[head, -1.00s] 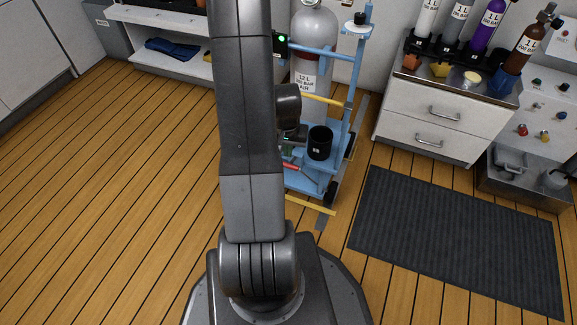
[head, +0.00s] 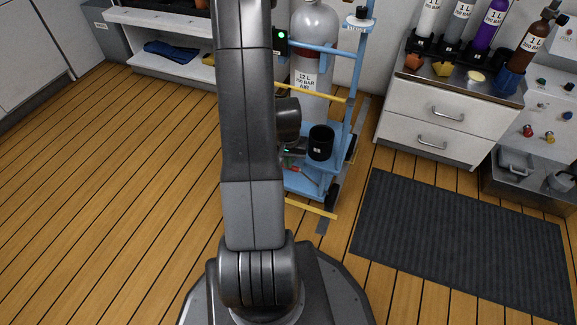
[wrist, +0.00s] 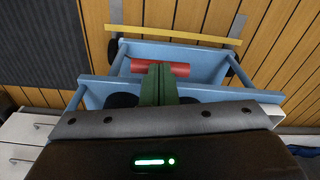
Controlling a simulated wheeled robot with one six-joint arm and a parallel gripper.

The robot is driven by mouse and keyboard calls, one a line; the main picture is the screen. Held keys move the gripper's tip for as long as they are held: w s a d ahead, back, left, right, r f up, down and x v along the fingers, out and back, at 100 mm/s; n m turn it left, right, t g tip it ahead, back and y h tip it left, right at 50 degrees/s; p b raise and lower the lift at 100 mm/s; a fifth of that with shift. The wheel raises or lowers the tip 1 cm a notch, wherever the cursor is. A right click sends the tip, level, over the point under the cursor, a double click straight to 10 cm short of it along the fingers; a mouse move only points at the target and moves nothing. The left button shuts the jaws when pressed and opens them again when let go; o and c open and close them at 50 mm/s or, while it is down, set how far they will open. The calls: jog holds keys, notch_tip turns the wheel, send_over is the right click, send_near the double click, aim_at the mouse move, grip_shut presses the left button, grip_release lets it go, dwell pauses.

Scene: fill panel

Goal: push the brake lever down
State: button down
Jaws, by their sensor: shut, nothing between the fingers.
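The brake lever has a red bar-like handle (wrist: 178,69) that lies across the low end of the blue trolley (wrist: 215,55) in the wrist view. In the head view a small piece of red (head: 296,169) shows low on the trolley (head: 330,160), partly hidden by my arm. My gripper (wrist: 160,68) has its two green fingers together with nothing between them. The fingertips overlap the middle of the red handle in the wrist view; I cannot tell whether they touch it. In the head view my gripper is mostly hidden behind my arm.
The trolley carries a large grey cylinder (head: 316,40) and a black cup (head: 321,142). A yellow bar (head: 311,208) lies at floor level before it. A dark mat (head: 460,240) lies to the right, near a drawer cabinet (head: 440,115). The wooden floor on the left is clear.

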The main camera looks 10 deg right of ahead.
notch_tip(320, 180, down, 4)
jog(key=b, duration=0.3)
jog(key=shift+r, duration=0.15)
jog(key=s, duration=0.1)
jog(key=s+a+r, duration=0.1)
jog(key=shift+s, duration=0.35)
notch_tip(320, 180, up, 14)
jog(key=s+p, duration=0.1)
jog(key=p, duration=0.5)
jog(key=shift+s+a, duration=0.15)
jog(key=shift+a, duration=0.15)
jog(key=shift+f, duration=0.2)
